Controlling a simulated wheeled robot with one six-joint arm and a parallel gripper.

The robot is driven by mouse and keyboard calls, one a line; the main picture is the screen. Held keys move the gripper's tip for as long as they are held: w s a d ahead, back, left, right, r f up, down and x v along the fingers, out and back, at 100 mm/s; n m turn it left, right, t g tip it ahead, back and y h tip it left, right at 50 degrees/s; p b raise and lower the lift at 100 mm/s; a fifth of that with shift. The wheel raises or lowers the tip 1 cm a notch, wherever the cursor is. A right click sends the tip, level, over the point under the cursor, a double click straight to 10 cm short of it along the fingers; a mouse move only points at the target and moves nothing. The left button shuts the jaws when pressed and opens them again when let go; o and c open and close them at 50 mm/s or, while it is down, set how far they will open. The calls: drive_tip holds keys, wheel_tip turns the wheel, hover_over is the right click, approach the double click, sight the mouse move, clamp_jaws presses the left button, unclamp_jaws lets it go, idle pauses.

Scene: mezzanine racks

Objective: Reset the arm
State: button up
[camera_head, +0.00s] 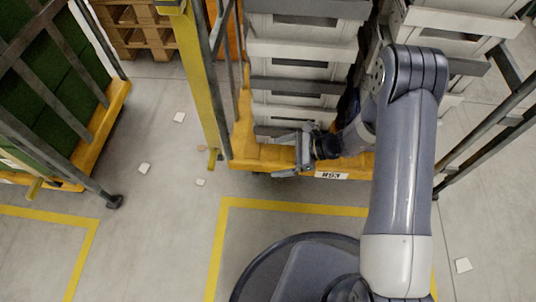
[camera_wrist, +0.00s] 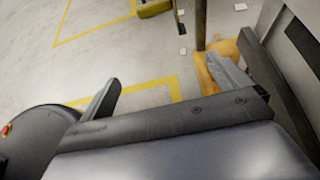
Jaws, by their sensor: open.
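My arm reaches forward and bends down on the right of the head view. My gripper (camera_head: 290,152) is at the front edge of the orange rack base (camera_head: 262,152), left of the white label (camera_head: 331,175). Its jaws are open and I see nothing between them. The rack holds stacked white-and-grey crates (camera_head: 300,53) just behind the gripper. Whether the gripper touches the rack is unclear. In the wrist view, grey parts of my own body fill the lower half, and the orange rack base (camera_wrist: 210,73) shows at upper right.
A yellow post (camera_head: 200,75) and dark rails flank the rack. Another orange-based rack with green contents (camera_head: 65,65) stands at left. A wooden pallet (camera_head: 138,28) is behind. Yellow lines mark the grey floor, with several white scraps, one at left (camera_head: 144,168). Floor between the racks is mostly clear.

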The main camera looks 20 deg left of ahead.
drive_tip(key=shift+w+d+r, duration=0.15)
drive_tip(key=shift+d+r, duration=0.1)
drive_tip(key=shift+d, duration=0.2)
drive_tip(key=shift+a+f, duration=0.1)
drive_tip(key=b+x, duration=0.3)
drive_tip(key=x, duration=0.6)
drive_tip(key=shift+a+f, duration=0.25)
drive_tip(key=shift+a, duration=0.1)
